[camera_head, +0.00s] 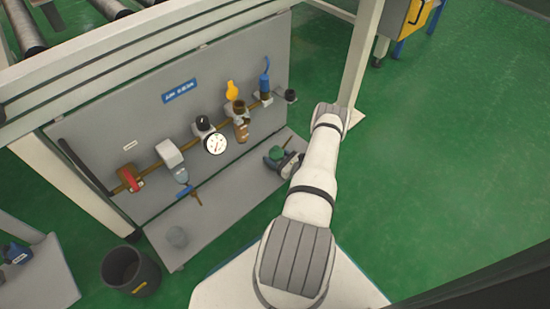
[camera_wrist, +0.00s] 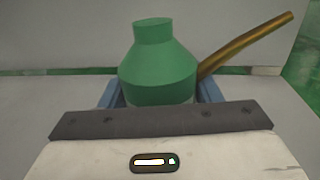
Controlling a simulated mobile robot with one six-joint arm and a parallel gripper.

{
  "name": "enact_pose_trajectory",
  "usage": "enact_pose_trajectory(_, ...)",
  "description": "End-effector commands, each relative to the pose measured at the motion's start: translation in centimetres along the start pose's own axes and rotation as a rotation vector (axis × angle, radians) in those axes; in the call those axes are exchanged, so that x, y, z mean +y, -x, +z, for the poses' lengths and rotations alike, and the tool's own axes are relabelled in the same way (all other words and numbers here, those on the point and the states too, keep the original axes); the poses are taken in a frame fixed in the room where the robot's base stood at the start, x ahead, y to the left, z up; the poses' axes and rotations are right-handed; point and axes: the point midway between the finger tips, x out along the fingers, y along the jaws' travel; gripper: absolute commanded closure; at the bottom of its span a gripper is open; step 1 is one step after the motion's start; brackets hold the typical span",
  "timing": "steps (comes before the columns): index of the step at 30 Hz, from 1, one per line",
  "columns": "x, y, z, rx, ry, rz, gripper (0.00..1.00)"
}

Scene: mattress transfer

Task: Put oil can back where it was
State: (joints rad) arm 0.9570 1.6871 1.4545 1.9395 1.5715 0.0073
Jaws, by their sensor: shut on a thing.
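The oil can (camera_wrist: 158,68) is green with a narrow neck and a long brass spout that slants up to the right in the wrist view. It is upright between the blue fingers of my gripper (camera_wrist: 160,98), which is shut on it. In the head view the green can (camera_head: 276,153) shows at the right end of the grey shelf (camera_head: 225,208), with my gripper (camera_head: 281,160) around it. I cannot tell whether the can's base touches the shelf, as my gripper hides its lower part.
The upright grey panel (camera_head: 115,160) behind the shelf carries a brass pipe with a gauge (camera_head: 215,144), valves and a blue-handled part (camera_head: 265,80). A dark bin (camera_head: 131,270) stands on the green floor.

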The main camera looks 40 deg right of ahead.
Motion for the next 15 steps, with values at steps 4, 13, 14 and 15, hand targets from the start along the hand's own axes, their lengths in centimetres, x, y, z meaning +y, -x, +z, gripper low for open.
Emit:
enact_pose_trajectory(4, -0.11, 0.00, 0.05, -0.002, 0.002, -0.001, 0.75)
enact_pose_trajectory(13, -0.11, 0.04, -0.30, -0.001, 0.001, -0.002, 0.37)
enact_pose_trajectory(14, -0.11, 0.05, -0.30, -0.001, 0.001, -0.002, 0.35)
enact_pose_trajectory(15, -0.11, 0.05, -0.30, -0.001, 0.001, -0.002, 0.31)
